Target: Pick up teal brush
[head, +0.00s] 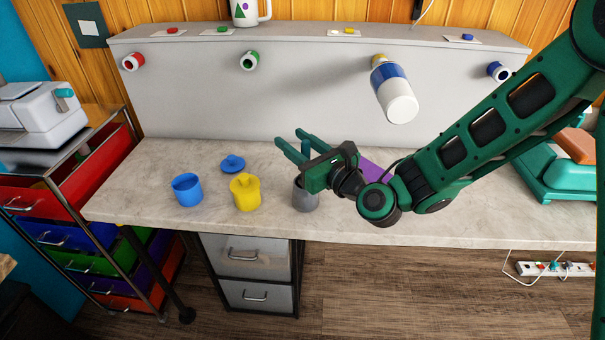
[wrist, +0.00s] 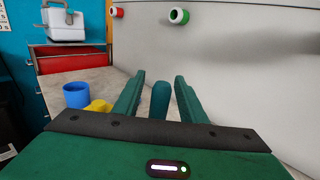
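My gripper (head: 293,142) reaches out above the worktop, over a grey cup (head: 305,196), and points left. In the wrist view its two green fingers (wrist: 158,90) are apart. A teal upright piece, which looks like the teal brush (wrist: 160,101), stands between them with a gap on each side. In the head view a short teal part of the brush (head: 306,149) shows by the fingers. The gripper hides much of the brush and part of the cup, so I cannot tell whether its lower end is inside the cup.
A yellow pot (head: 245,193), a blue cup (head: 187,190) and a blue lid (head: 232,163) stand left of my gripper. A purple item (head: 374,173) lies partly behind my arm. The grey back panel (head: 300,90) holds rolls and a bottle (head: 394,92).

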